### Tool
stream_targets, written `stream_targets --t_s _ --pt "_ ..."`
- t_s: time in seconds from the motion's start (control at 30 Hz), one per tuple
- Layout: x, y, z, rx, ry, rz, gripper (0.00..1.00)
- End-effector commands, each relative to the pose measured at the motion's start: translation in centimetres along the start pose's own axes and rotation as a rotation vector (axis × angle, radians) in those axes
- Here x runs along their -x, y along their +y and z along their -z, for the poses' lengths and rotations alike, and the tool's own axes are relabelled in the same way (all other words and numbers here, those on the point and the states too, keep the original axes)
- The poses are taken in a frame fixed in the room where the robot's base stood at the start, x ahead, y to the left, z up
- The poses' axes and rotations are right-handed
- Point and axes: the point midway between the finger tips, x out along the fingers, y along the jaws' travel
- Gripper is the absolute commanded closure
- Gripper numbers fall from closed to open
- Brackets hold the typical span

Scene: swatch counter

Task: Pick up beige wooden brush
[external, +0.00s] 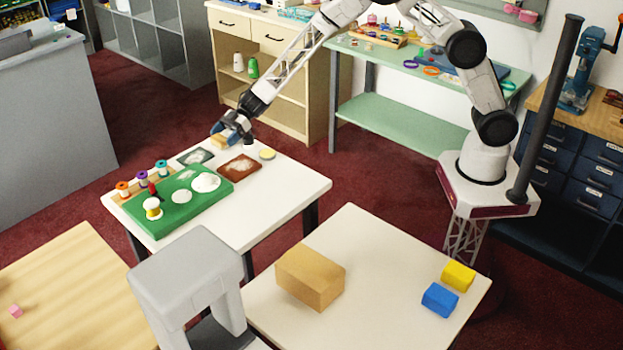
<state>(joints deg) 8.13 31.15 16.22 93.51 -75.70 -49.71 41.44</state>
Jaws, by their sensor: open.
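My gripper (222,136), with blue fingers, is open and low over the far edge of the white table (290,185). A small beige, wood-coloured thing (217,142), which looks like the beige wooden brush, shows at the fingertips, partly hidden by them. I cannot tell whether it lies between the fingers or just beside them, or whether they touch it.
Near the gripper lie a grey swatch (195,157), a brown swatch (240,167) and a round yellow-topped thing (267,154). A green mat (170,217) holds white discs and a yellow-and-white spool (153,208). Several spools stand behind it. The table's right side is clear.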

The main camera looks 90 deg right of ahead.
Motion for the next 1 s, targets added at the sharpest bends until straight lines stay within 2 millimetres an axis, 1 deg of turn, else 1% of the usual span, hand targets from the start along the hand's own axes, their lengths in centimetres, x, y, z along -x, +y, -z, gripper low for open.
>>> stream_targets --t_s 0.07,0.1,0.33,0.57,0.73,0.87,1.0 --pt "0.0 0.0 0.0 0.000 0.000 0.000 0.17" --pt "0.0 0.0 0.0 0.000 0.000 0.000 0.19" --pt "0.0 0.0 0.0 0.000 0.000 0.000 0.54" --pt "0.0 0.0 0.0 0.000 0.000 0.000 0.54" --pt "0.2 0.0 0.6 0.000 0.001 0.000 0.54" --pt "0.7 0.0 1.6 0.002 0.001 -0.001 0.54" --pt "1.4 0.0 3.4 0.003 0.002 0.000 0.54"
